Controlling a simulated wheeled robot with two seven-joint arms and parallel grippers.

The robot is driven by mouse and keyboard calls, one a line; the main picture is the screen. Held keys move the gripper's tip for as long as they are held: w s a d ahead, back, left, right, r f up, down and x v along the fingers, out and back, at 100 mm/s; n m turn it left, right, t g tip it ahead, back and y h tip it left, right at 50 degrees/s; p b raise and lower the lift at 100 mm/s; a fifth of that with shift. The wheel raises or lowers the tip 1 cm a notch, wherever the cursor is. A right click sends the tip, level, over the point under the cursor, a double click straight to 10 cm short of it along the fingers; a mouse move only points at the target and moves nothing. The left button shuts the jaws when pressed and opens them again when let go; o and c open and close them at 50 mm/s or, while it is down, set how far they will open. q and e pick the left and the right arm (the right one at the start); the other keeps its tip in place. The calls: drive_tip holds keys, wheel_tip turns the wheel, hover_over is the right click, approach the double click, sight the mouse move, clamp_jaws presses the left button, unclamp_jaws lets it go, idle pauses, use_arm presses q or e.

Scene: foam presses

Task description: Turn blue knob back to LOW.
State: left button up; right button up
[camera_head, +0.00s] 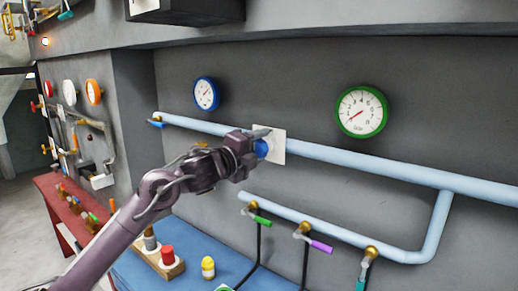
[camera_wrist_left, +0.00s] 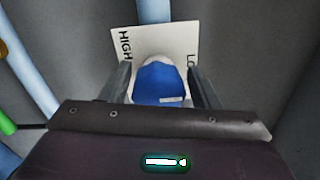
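The blue knob (camera_wrist_left: 158,82) sits on a square white plate (camera_wrist_left: 182,42) with HIGH lettered on its left and a partly hidden LO... on its right, in the left wrist view. In the head view the blue knob (camera_head: 262,148) and plate (camera_head: 278,145) are at the light-blue wall pipe, partly hidden by my gripper. My left gripper (camera_wrist_left: 160,80) has one finger on each side of the knob, with narrow gaps showing; I cannot see clear contact. It also shows in the head view (camera_head: 256,146), right at the knob. My right gripper is not in view.
A blue-rimmed gauge (camera_head: 206,94) and a green-rimmed gauge (camera_head: 362,111) hang above the long pipe (camera_head: 350,158). Below are a lower pipe (camera_head: 330,230) with coloured valve handles and a blue bench (camera_head: 190,262) bearing a red button (camera_head: 167,254) and a yellow one (camera_head: 208,266).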

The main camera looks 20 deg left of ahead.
use_arm(q)
drive_tip(key=shift+o, duration=0.8)
drive_tip(key=shift+f, duration=0.1)
drive_tip(key=shift+s+f, duration=0.1)
drive_tip(key=shift+s, duration=0.15)
drive_tip(key=b+v, duration=0.3)
drive_tip(key=v, duration=0.4)
drive_tip(key=shift+s+a, duration=0.15)
